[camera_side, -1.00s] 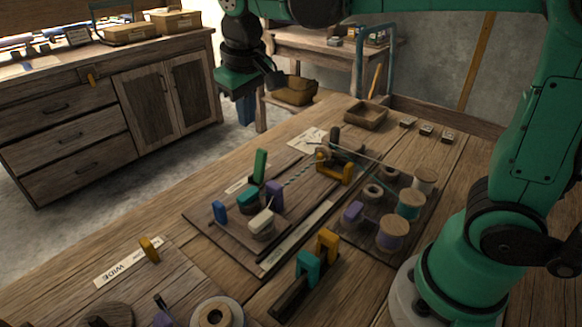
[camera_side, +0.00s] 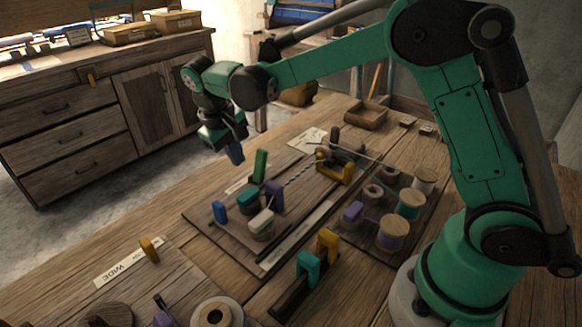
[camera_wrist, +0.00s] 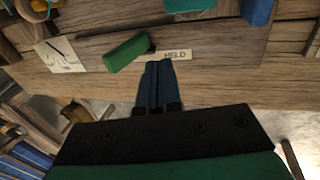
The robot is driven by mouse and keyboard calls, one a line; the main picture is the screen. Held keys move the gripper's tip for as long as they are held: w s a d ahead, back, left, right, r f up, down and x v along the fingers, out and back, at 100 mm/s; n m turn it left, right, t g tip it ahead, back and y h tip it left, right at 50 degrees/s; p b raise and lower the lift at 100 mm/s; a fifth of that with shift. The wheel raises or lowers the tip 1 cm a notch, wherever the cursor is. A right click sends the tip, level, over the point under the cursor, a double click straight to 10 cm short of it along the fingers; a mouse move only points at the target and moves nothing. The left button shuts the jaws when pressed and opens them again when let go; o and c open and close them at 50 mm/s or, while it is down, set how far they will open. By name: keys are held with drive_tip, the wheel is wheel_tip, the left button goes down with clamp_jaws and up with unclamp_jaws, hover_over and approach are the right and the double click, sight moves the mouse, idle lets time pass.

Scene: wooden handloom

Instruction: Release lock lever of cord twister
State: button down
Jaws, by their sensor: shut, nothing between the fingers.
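The cord twister sits on a dark wooden board (camera_side: 205,212) on the bench, with a twisted cord (camera_side: 303,172) running to a yellow bracket (camera_side: 345,173). A green lever (camera_side: 260,165) stands up at the board's far left edge and looks like the lock lever. In the wrist view, the green lever (camera_wrist: 127,52) lies beside a label reading "HELD" (camera_wrist: 176,55). My gripper (camera_side: 236,156) is up and left of the lever, apart from it. Its blue fingers (camera_wrist: 155,85) are shut and empty, pointing towards the label and lever.
Thread spools (camera_side: 393,233) stand at the board's right. A tray (camera_side: 365,116) sits farther back.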

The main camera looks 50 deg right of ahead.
sight(260, 152)
drive_tip(key=d, duration=0.1)
drive_tip(key=d+f, duration=0.1)
drive_tip(key=d, duration=0.2)
drive_tip(key=shift+f, duration=0.35)
drive_tip(key=shift+d, duration=0.1)
drive_tip(key=shift+d+f, duration=0.15)
drive_tip(key=shift+d, duration=0.95)
drive_tip(key=shift+a, duration=0.2)
